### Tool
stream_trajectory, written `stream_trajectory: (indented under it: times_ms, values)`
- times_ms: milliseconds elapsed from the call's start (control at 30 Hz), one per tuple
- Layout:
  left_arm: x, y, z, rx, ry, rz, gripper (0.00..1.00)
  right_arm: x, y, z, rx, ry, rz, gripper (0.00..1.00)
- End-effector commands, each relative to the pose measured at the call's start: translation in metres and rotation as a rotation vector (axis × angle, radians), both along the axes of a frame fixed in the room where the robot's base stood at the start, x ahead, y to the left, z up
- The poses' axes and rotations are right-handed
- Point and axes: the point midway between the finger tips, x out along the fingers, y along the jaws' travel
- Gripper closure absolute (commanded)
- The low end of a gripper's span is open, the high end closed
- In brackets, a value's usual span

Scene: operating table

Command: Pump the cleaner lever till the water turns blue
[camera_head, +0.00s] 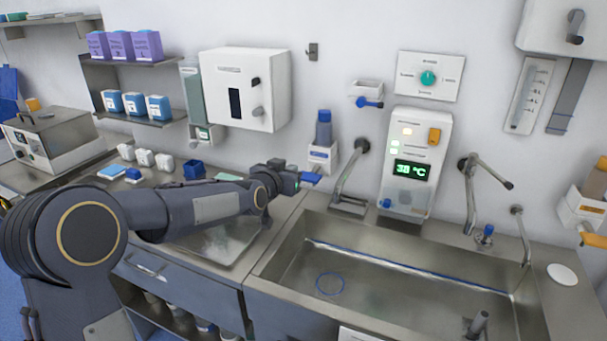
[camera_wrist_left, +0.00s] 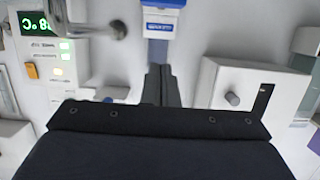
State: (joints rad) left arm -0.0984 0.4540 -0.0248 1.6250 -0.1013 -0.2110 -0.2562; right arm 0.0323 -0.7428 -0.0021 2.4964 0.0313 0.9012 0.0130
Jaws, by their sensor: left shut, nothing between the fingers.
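The cleaner dispenser is a white wall holder (camera_head: 322,157) with a blue bottle (camera_head: 324,130) standing in it and a blue lever (camera_head: 311,177) low at its front. My left gripper (camera_head: 295,181) is shut and empty, close to the lever's left end; I cannot tell whether they touch. In the left wrist view, which is upside down, the shut fingers (camera_wrist_left: 160,85) point toward the holder (camera_wrist_left: 160,22). Blue of the lever (camera_wrist_left: 165,3) shows at the top edge. The sink (camera_head: 400,268) looks grey inside, with no blue water visible. My right gripper is not in view.
A metal faucet (camera_head: 350,172) stands right of the dispenser. A white wall cabinet (camera_head: 246,89) hangs to the left. A blue ring (camera_head: 330,284) lies in the sink. Small boxes and containers crowd the left counter.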

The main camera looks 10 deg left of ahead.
Motion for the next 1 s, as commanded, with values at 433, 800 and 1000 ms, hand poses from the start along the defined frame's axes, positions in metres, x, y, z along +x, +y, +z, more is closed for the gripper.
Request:
stream_trajectory:
  times_ms: [433, 800, 1000]
  values:
    - [0.060, -0.012, -0.013, 0.000, 0.004, -0.001, 1.00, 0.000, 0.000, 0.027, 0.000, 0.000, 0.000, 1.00]
    - [0.095, -0.018, -0.051, -0.001, 0.005, 0.000, 1.00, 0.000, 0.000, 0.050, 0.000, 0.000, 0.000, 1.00]
    - [0.095, -0.018, -0.064, -0.001, 0.002, 0.001, 1.00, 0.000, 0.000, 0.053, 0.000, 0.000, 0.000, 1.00]
